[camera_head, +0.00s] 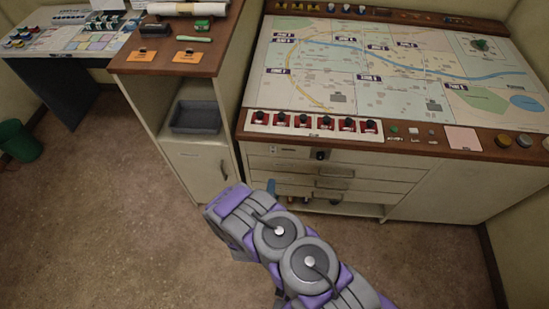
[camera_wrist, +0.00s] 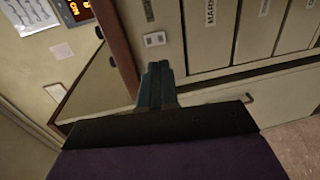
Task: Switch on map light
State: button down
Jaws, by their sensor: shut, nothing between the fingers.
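The map table (camera_head: 390,65) carries a large printed map at the right of the head view. A small dark fitting (camera_head: 320,155) sits on the cabinet front just below the table edge; I cannot tell whether it is the map light switch. In the wrist view, a small pale plate (camera_wrist: 155,39) is on the cabinet front beside the drawers, ahead of my gripper. My gripper (camera_wrist: 158,68) is shut and empty, its blue-grey fingers pointing toward the cabinet. In the head view its tip (camera_head: 271,186) is near the drawers, mostly hidden behind my arm. No lit map lamp is evident.
A row of red-based switches (camera_head: 315,122) lines the table's front edge. Drawers (camera_head: 335,170) lie below it. A wooden-topped cabinet (camera_head: 175,60) with a grey bin (camera_head: 195,117) stands to the left. The carpet (camera_head: 100,210) is clear at left; a green bin (camera_head: 18,140) stands further off.

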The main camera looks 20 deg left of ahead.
jog(key=shift+a, duration=1.1)
jog(key=b, duration=0.2)
send_near(274, 152)
jog(key=x, duration=0.4)
jog(key=a+b+x, duration=0.1)
jog(key=x, duration=0.1)
jog(key=shift+f, duration=0.3)
jog(key=shift+w+d+r, duration=0.1)
jog(key=shift+w, duration=0.3)
jog(key=shift+d+r, duration=0.1)
jog(key=shift+d, duration=0.2)
jog(key=shift+a, duration=0.1)
